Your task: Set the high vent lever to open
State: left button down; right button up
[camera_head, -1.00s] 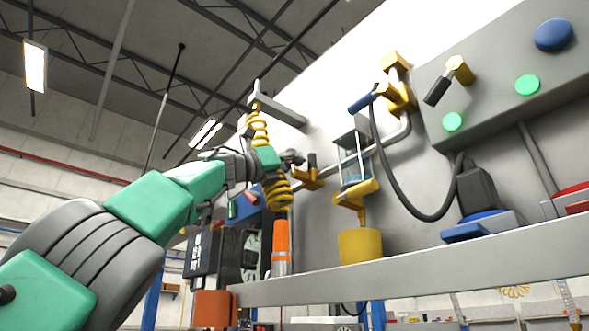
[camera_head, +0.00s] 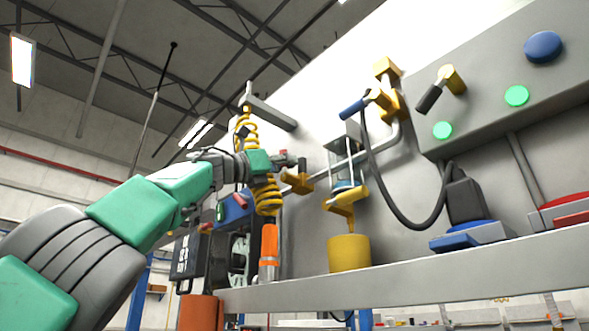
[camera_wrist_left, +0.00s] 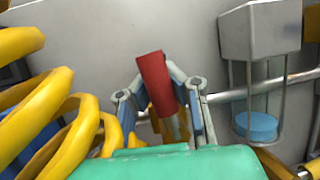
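A red handle (camera_wrist_left: 158,85) shows in the left wrist view, tilted slightly and standing between the fingers of my left gripper (camera_wrist_left: 160,72). The fingers converge on both sides of it and appear closed on it. In the head view my left gripper (camera_head: 285,160) is raised beside a small yellow valve (camera_head: 297,184) on the grey wall panel. The fingertips are too small there to make out. No label naming the vent lever is readable. My right gripper is not in view.
A yellow coiled hose (camera_head: 266,195) hangs close beside my left gripper. A sight glass (camera_head: 345,165), a blue-handled yellow valve (camera_head: 383,100) and a black cable (camera_head: 385,195) are to the right. A grey ledge (camera_head: 420,272) runs below. A control box (camera_head: 485,100) has a black-handled lever.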

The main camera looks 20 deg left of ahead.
pick_arm(q)
jog(key=shift+s+r, duration=0.3)
jog(key=shift+r, duration=0.1)
dwell(0.5)
jog(key=c, duration=1.5)
grip_release()
jog(key=shift+s+a, duration=0.1)
jog(key=shift+s, duration=0.05)
jog(key=shift+o, duration=0.3)
jog(key=shift+s+a+r, duration=0.1)
jog(key=shift+s, duration=0.65)
jog(key=shift+w+a+f, duration=0.25)
jog(key=shift+w+f, duration=0.2)
jog(key=shift+w, duration=0.3)
jog(key=v, duration=1.2)
jog(key=shift+s+r, duration=0.25)
jog(key=shift+s, duration=0.4)
jog(key=shift+d, duration=0.15)
